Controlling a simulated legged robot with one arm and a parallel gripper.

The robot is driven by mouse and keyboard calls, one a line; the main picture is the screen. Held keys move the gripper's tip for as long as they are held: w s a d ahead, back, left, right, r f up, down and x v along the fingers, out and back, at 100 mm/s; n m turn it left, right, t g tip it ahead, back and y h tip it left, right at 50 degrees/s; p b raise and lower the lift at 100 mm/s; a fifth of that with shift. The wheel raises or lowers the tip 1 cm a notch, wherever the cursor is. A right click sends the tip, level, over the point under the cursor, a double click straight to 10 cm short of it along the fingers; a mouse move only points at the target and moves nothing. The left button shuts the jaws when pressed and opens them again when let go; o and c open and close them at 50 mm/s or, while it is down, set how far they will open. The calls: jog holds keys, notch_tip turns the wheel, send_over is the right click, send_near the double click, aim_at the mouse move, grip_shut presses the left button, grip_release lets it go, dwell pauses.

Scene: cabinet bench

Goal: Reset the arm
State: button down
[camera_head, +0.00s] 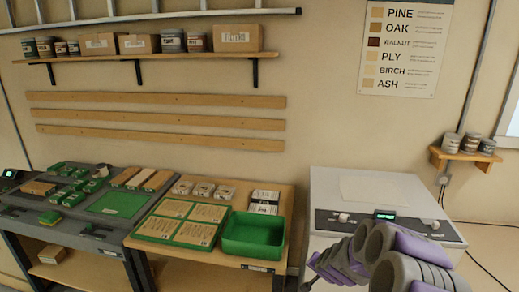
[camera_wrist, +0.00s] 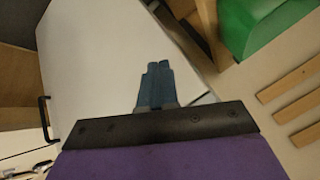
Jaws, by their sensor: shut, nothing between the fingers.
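My arm, grey and purple, shows at the lower right of the head view, in front of the white cabinet (camera_head: 385,190). The gripper end there points left and is small, near the cabinet's front. In the wrist view my gripper (camera_wrist: 158,66) shows as blue-grey fingers side by side, shut and empty. Behind the fingers is a pale flat panel (camera_wrist: 105,60) with a black handle (camera_wrist: 44,118) at its left edge. I cannot tell that the fingers touch anything.
A wooden bench (camera_head: 275,250) left of the cabinet holds a green bin (camera_head: 253,247) and several boards. A grey bench (camera_head: 75,228) stands further left. A small corner shelf (camera_head: 465,156) with cans is at the right. A long shelf (camera_head: 140,57) hangs above.

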jog(key=s+a+r+n+g+y, duration=0.1)
jog(key=s+a+r+n+g, duration=0.15)
jog(key=s+a+r, duration=0.55)
jog(key=s+a+r+n+g+y, duration=0.25)
jog(key=s+r, duration=0.25)
jog(key=s, duration=0.6)
jog(key=s+d+r+n+g+h, duration=0.1)
jog(key=s+d+r+g+h, duration=0.1)
jog(key=s, duration=1.2)
jog(key=s+d+r+n+g+h, duration=0.1)
jog(key=s+d+r+g, duration=0.1)
jog(key=s, duration=1.3)
jog(key=shift+s+d+r+n+g+h, duration=0.15)
jog(key=shift+d+r+n+g+h, duration=0.2)
jog(key=shift+r, duration=0.3)
